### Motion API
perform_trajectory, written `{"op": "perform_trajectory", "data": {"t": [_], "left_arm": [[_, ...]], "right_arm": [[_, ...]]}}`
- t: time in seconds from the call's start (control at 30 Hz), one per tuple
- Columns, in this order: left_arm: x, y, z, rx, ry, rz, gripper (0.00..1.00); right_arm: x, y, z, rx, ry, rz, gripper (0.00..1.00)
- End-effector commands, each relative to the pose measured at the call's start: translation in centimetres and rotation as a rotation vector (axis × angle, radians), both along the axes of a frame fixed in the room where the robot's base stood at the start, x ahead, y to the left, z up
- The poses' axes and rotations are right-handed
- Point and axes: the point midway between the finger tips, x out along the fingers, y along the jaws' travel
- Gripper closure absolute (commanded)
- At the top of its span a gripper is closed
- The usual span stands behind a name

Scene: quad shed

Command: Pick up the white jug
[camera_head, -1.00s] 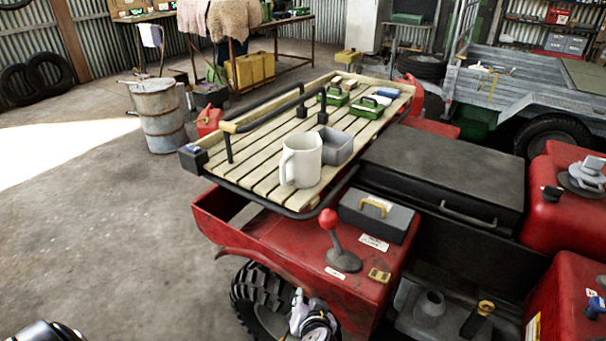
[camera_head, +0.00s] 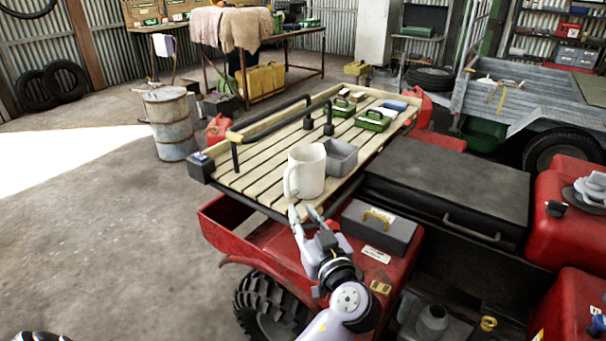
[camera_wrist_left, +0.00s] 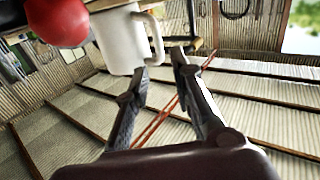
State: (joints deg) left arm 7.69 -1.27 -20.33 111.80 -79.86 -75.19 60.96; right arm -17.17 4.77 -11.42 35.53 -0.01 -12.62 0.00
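The white jug (camera_head: 308,168) stands upright on the slatted wooden rack of the red quad, its handle on the left side. My left gripper (camera_head: 303,211) is open and empty, with its fingertips just in front of and below the jug at the rack's near edge. In the left wrist view the jug (camera_wrist_left: 119,42) and its handle lie just beyond the two parted fingers (camera_wrist_left: 160,66); I cannot tell whether they touch. My right gripper is not in view.
A grey open box (camera_head: 341,157) stands right beside the jug. A black rail (camera_head: 275,122) runs along the rack behind it. Green boxes (camera_head: 373,121) sit farther back. A grey toolbox (camera_head: 380,226) is right of my gripper.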

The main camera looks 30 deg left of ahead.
Motion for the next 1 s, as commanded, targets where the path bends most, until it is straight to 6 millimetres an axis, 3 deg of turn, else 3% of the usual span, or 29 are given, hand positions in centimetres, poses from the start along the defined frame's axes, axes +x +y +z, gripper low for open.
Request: {"op": "perform_trajectory", "data": {"t": [0.3, 1.0], "left_arm": [[3.9, 5.0, 0.2, 0.001, 0.002, 0.000, 0.78], [8.2, 9.8, -0.8, -0.002, 0.002, -0.002, 0.78]], "right_arm": [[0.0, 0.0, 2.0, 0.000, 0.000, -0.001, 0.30], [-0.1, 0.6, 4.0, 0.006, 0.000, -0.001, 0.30]]}}
